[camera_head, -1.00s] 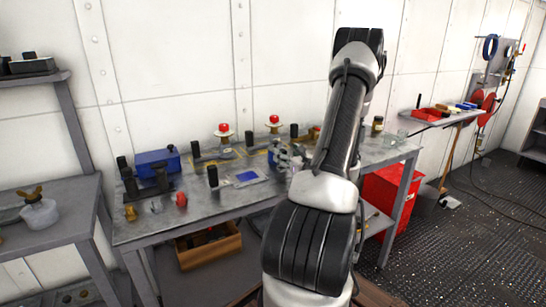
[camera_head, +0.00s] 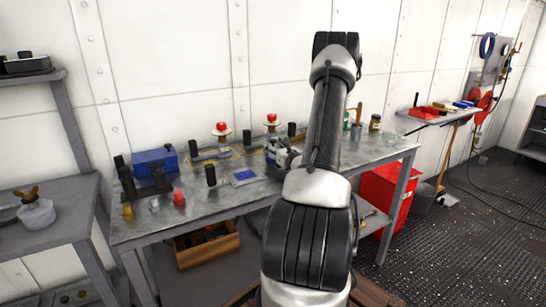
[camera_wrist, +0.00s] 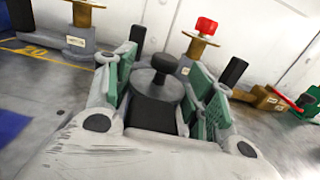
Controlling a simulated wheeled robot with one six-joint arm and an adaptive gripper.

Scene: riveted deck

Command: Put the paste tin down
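In the wrist view my gripper (camera_wrist: 162,92) has its green-padded fingers on both sides of a dark round tin with a grey lid and black knob, which I take to be the paste tin (camera_wrist: 155,86). The pads appear to press on its sides. The tin's lower part is hidden by my gripper. In the head view my gripper (camera_head: 282,156) is over the middle of the metal workbench (camera_head: 225,205), partly behind my arm. The tin cannot be made out clearly there, nor can I tell whether it touches the bench.
Red-topped spools (camera_head: 221,131), a blue box (camera_head: 156,160), a black upright handle (camera_head: 211,175) and a blue-faced plate (camera_head: 243,176) stand around my gripper. A jar (camera_head: 375,123) is at the back right. Bare bench lies at front and right.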

